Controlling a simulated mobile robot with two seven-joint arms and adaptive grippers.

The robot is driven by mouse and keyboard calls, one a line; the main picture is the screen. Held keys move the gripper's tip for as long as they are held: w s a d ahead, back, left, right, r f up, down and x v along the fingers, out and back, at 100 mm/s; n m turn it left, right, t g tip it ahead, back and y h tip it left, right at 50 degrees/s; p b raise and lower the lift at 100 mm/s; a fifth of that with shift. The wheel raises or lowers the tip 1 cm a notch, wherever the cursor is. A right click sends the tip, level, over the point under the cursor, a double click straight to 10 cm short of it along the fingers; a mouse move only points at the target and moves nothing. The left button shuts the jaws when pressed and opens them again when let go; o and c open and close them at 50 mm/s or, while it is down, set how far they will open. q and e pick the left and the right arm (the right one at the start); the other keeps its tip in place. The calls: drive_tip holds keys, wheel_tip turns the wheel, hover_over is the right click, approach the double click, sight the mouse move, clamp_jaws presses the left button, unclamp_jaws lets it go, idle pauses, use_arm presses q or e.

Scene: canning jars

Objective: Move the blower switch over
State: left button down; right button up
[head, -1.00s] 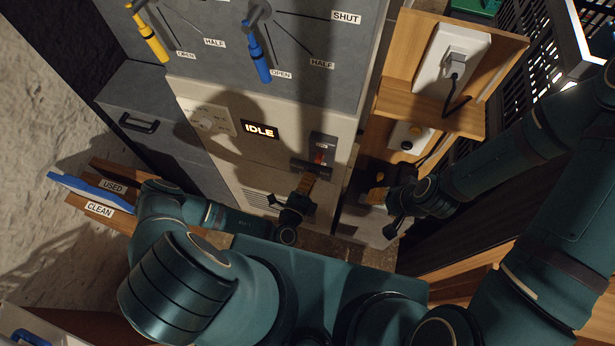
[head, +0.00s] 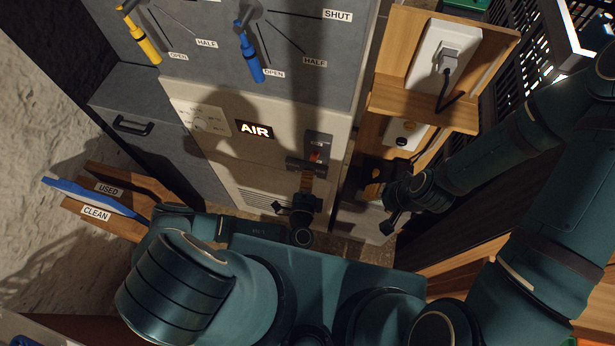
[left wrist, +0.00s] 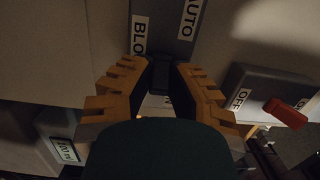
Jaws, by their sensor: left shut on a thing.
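The blower switch (head: 296,163) is a dark plate low on the pale front panel. In the left wrist view its plate (left wrist: 166,35) shows part of the word BLO and the word AUTO, with a dark knob (left wrist: 160,72) in front. My left gripper (head: 306,178) is at the plate. In the left wrist view its orange fingers (left wrist: 161,82) are closed on the knob from both sides. The rest of the label is hidden. My right gripper (head: 385,195) hangs to the right, away from the switch; its fingers are too dark to read.
A grey OFF/ON box (left wrist: 240,90) with a red lever (left wrist: 286,113) sits close beside the blower switch. Yellow (head: 140,38) and blue (head: 250,58) valve handles are above. A wooden socket shelf (head: 420,112) stands to the right.

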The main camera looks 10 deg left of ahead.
use_arm(q)
drive_tip(key=c, duration=0.9)
unclamp_jaws()
drive_tip(key=s+d, duration=0.1)
drive_tip(key=s, duration=1.1)
drive_tip(key=shift+d, duration=0.1)
